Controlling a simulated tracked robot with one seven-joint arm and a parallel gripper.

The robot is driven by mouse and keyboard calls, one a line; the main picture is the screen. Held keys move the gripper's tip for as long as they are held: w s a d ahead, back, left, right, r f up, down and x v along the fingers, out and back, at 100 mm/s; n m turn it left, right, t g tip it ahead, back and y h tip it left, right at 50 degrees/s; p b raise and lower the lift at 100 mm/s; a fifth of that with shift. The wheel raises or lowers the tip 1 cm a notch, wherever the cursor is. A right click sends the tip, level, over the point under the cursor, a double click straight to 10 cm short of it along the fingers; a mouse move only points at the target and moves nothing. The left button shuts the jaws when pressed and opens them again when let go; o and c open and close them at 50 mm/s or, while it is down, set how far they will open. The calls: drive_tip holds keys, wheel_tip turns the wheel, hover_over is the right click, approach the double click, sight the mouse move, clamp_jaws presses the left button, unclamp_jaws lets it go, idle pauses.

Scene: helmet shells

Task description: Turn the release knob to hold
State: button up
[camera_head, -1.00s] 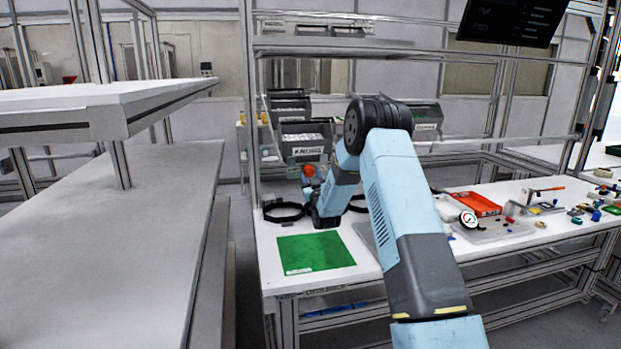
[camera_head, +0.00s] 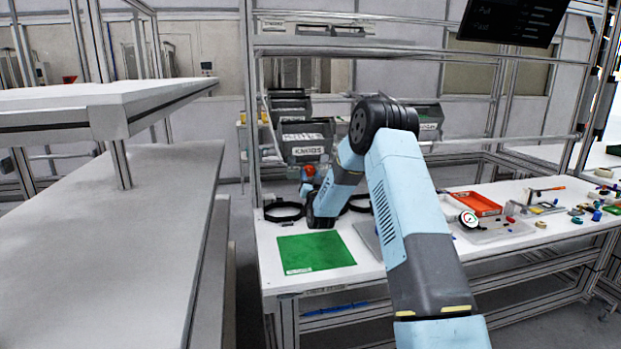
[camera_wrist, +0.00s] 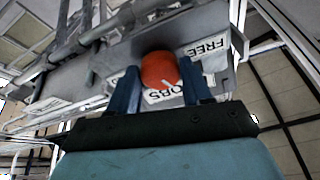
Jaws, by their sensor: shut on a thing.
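The release knob (camera_wrist: 161,69) is a round orange-red knob with a small pale pointer mark, on a grey housing in the wrist view. Printed labels stand around it, one reading FREE (camera_wrist: 205,48) and one partly covered that ends in OBS. My gripper (camera_wrist: 160,84) has its two blue fingers on either side of the knob, closed on it. In the head view the knob (camera_head: 309,170) shows as a small orange spot at the back of the bench, just beyond my gripper, whose fingers are mostly hidden behind my arm there.
A green mat (camera_head: 315,253) lies at the bench's front left. Black rings (camera_head: 284,212) lie at the back beside my arm. Grey bins (camera_head: 305,139) stand behind. A red tray (camera_head: 473,204) and several small parts lie to the right. A grey table (camera_head: 120,245) stands at left.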

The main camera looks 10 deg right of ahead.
drive_tip(key=m+h, duration=0.1)
drive_tip(key=m, duration=0.3)
drive_tip(key=m+g+h, duration=0.1)
drive_tip(key=m, duration=0.4)
drive_tip(key=m+g, duration=0.1)
drive_tip(key=m, duration=0.4)
drive_tip(key=shift+s+m+h, duration=0.1)
drive_tip(key=shift+m+h, duration=0.3)
drive_tip(key=o, duration=1.1)
drive_tip(key=shift+a+r, duration=0.1)
drive_tip(key=shift+c, duration=0.2)
drive_tip(key=v, duration=1.3)
drive_tip(key=shift+s, duration=0.35)
drive_tip(key=shift+a, duration=0.1)
